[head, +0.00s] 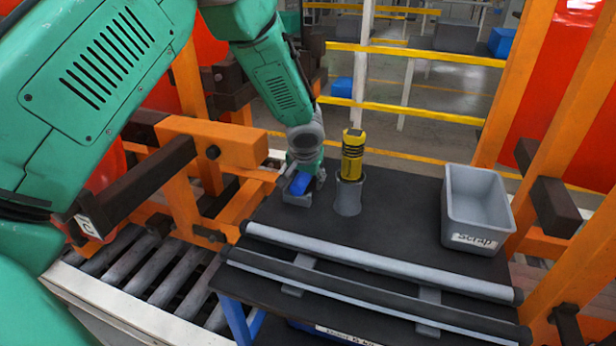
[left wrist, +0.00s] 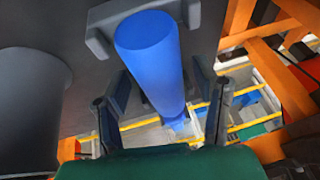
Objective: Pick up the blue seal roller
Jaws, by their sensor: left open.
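The blue seal roller (head: 299,184) lies in a small grey cradle (head: 297,199) at the table's far left corner. In the left wrist view the roller (left wrist: 150,52) is a smooth blue cylinder, with the grey cradle (left wrist: 98,40) beside it. My left gripper (head: 305,178) is right at the roller, partly covering it in the head view. Its fingers (left wrist: 163,95) are open in the left wrist view, one on each side of the roller. Gaps show beside the roller; contact cannot be told. My right gripper is not in view.
A grey cup (head: 347,196) holding a yellow and black tool (head: 353,155) stands close right of my left gripper. A grey scrap bin (head: 479,208) is at the table's right. Two long bars (head: 375,262) lie across the front. Orange frames flank the table.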

